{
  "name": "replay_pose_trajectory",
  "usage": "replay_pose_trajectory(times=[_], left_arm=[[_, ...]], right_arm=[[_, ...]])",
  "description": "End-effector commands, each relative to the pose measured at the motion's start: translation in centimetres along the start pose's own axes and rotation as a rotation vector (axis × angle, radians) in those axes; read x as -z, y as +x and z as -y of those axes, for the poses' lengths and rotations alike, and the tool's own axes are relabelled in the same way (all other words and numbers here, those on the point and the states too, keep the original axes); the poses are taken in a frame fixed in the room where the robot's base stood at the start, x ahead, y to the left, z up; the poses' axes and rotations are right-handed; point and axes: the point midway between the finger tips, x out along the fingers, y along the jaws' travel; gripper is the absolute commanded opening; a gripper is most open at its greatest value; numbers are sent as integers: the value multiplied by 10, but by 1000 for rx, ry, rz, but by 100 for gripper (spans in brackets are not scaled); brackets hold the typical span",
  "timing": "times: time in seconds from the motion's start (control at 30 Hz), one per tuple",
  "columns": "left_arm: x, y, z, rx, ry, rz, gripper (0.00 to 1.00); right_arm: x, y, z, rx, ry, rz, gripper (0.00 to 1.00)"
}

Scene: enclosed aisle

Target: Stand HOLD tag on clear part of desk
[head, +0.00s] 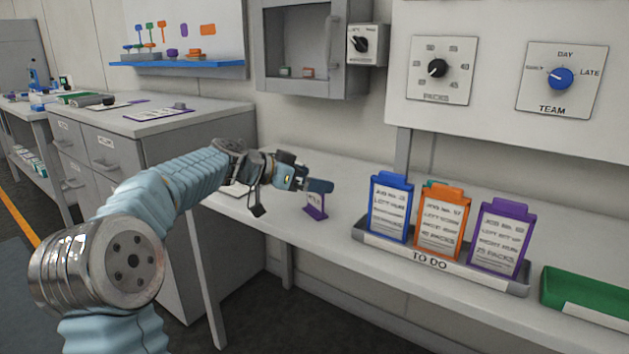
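A small purple tag (316,207) with a pale face is upright at the desk (340,222), left of the TO DO rack. Its lettering is too small to read, so I cannot be sure it is the HOLD tag. My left gripper (312,185) reaches in from the left, with its dark fingertips just above or at the tag's top edge. The viewing angle hides whether the fingers touch the tag and whether they are open or shut. I cannot tell if the tag's base rests on the desk. My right gripper is out of view.
A TO DO rack (430,259) holds blue, orange and purple job cards on the desk. A green tray (585,293) is at the far right. A pale sheet (236,189) lies behind my arm. A grey wall cabinet (303,50) hangs above. Bare desk lies between tag and rack.

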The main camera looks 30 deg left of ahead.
Motion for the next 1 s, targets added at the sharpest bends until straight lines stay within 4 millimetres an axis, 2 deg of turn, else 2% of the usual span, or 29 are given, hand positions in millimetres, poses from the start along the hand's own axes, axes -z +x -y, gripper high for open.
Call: replay_pose_trajectory(times=[0.2, 0.43, 0.63, 1.0], left_arm=[[-2, -51, 0, 5, 2, -1, 99], [-1, -93, 0, 2, 0, 0, 99], [-1, -105, -1, -1, 0, 0, 99], [-3, -103, 0, -1, -7, 4, 99]], right_arm=[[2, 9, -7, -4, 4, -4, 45], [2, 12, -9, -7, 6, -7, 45], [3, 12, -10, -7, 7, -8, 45], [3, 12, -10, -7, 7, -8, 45]])
